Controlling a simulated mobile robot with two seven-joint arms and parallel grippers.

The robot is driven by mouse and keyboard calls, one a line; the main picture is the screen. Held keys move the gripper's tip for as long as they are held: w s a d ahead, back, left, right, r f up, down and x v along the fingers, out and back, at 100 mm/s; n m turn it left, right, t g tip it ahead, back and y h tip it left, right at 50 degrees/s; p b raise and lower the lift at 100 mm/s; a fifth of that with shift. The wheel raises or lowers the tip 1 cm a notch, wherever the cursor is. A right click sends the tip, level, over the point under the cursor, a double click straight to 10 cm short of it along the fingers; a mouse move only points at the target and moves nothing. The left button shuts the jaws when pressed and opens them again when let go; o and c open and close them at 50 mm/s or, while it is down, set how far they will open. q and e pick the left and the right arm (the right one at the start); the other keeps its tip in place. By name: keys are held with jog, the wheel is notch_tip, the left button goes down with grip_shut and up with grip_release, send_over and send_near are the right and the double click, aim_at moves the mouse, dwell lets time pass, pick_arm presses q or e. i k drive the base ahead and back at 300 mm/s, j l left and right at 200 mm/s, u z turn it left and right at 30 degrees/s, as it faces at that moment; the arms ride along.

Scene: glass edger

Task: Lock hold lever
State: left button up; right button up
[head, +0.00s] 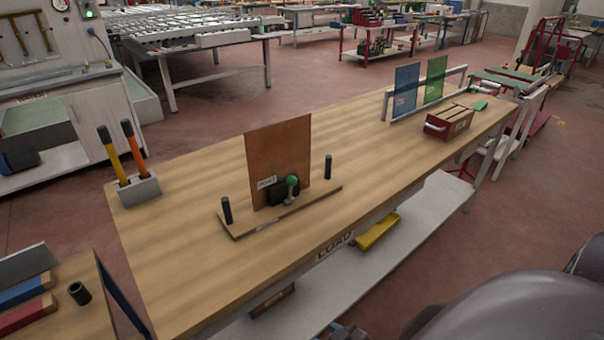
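The hold lever (291,190) has a green ball knob on a light metal stem. It stands at the front of a wooden fixture base (265,220) on the workbench, beside a black block (275,192). A small white label (267,182) is at the block; its text is too small to read surely. A brown, upright panel (278,150) stands just behind the block. Black posts (227,210) and (328,167) rise near the two ends of the base. Whether the lever is locked cannot be told. Neither gripper is in view.
The long wooden bench (190,250) has clear top around the fixture. A holder (138,191) with orange and yellow handled tools stands at left. A red crate (449,123) and a rack with blue and green panes (420,95) stand at the far right end.

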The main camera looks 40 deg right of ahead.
aim_at(292, 180)
jog(key=l, duration=1.7)
